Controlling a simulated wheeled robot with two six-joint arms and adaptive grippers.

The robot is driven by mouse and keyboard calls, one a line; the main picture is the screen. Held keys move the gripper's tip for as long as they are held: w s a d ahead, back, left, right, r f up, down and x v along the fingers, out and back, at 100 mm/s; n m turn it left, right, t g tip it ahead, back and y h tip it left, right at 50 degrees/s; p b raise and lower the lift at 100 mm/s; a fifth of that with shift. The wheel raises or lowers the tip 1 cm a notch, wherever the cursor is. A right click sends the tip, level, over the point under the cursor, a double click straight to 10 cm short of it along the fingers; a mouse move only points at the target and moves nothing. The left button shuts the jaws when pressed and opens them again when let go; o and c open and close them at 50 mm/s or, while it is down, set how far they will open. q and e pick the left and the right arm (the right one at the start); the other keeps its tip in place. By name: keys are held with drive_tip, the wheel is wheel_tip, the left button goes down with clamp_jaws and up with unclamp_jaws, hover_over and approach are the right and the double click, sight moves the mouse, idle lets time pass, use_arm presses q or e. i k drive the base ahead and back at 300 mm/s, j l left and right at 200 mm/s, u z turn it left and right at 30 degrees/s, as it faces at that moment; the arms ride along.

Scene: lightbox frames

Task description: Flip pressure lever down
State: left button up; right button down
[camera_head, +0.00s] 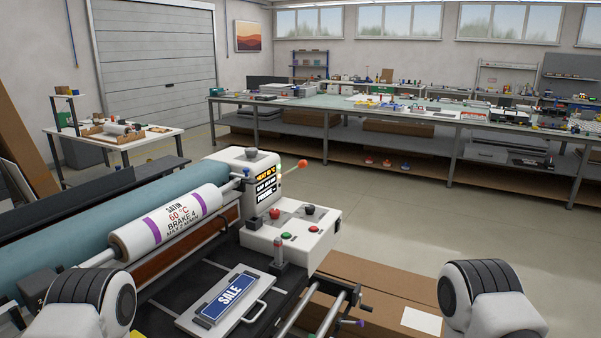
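A laminating machine fills the lower left of the head view. Its white end housing (243,168) has a grey knob on top and a dark display (266,188) with lit text, partly too small to read. A thin lever (291,170) with an orange-red tip sticks out from the housing's right side and slopes upward to the right. I take it to be the pressure lever. A small yellow-green ball (278,165) sits near its base. Parts of my two arms show at the bottom left and bottom right corners. Neither gripper shows, and nothing touches the lever.
A white control box (290,228) carries a black knob and green and red buttons. A white roll (165,221) labelled satin, 60 °C lies before a blue roller. A SALE sign (229,296) lies on a handled plate. Cardboard (385,300) lies right; open floor (420,200) lies beyond.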

sight(302, 164)
drive_tip(key=u, duration=0.45)
drive_tip(key=i+l+u, duration=0.15)
drive_tip(key=l, duration=0.2)
drive_tip(key=i+l+u, duration=0.15)
drive_tip(key=l, duration=0.2)
drive_tip(key=i+l+u, duration=0.15)
drive_tip(key=l, duration=0.25)
drive_tip(key=i+l+u, duration=0.15)
drive_tip(key=l, duration=0.25)
drive_tip(key=i+l+u, duration=0.1)
drive_tip(key=l, duration=0.3)
drive_tip(key=i+l+u, duration=0.15)
drive_tip(key=l, duration=0.3)
drive_tip(key=i+l, duration=0.1)
drive_tip(key=l, duration=0.6)
drive_tip(key=i+l, duration=0.1)
drive_tip(key=l, duration=0.65)
